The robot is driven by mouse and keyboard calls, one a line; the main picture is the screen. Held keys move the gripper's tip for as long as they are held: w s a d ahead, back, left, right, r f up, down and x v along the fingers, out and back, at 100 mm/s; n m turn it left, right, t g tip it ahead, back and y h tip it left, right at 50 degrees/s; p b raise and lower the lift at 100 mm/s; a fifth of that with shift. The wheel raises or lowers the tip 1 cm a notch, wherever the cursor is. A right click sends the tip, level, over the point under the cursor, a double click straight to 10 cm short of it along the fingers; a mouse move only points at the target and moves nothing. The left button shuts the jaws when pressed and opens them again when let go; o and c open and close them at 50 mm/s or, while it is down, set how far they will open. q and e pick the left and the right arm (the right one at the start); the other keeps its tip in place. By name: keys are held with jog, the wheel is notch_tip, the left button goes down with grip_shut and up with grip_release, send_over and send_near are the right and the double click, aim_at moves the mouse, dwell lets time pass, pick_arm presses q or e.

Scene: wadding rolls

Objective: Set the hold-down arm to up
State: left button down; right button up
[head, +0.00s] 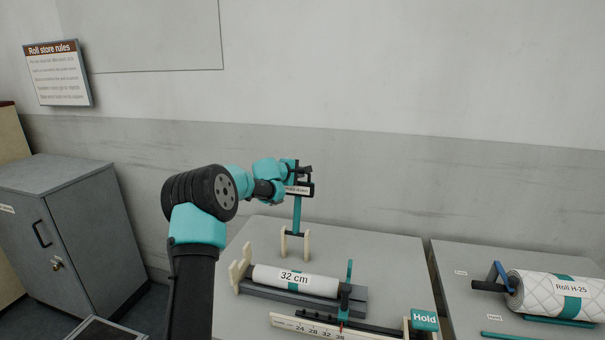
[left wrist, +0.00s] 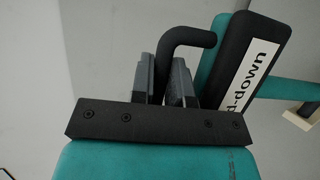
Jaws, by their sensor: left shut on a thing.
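The hold-down arm (head: 297,214) is a teal bar that stands nearly upright in the head view, rising from a cream bracket (head: 284,244) at the back of the grey table. Near its top are a black frame and a white label, partly hidden by my gripper. My left gripper (head: 298,171) is at the top of the bar. In the left wrist view, the gripper's two grey fingers (left wrist: 166,82) are shut on the bent black handle (left wrist: 196,39), which stands beside the label plate (left wrist: 250,70) reading "d-down". My right gripper is not in view.
A white roll marked "32 cm" (head: 296,281) lies in a grey cradle in front of the bracket, above a ruler (head: 315,329) and a teal "Hold" sign (head: 424,320). A quilted roll (head: 540,294) lies on the right table. A grey cabinet (head: 70,215) stands left.

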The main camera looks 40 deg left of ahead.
pick_arm(q)
jog(key=shift+r, duration=0.25)
jog(key=c, duration=1.1)
grip_release()
jog(key=shift+w+f, duration=0.1)
jog(key=shift+f, duration=0.05)
jog(key=shift+c, duration=0.2)
jog(key=v, duration=1.7)
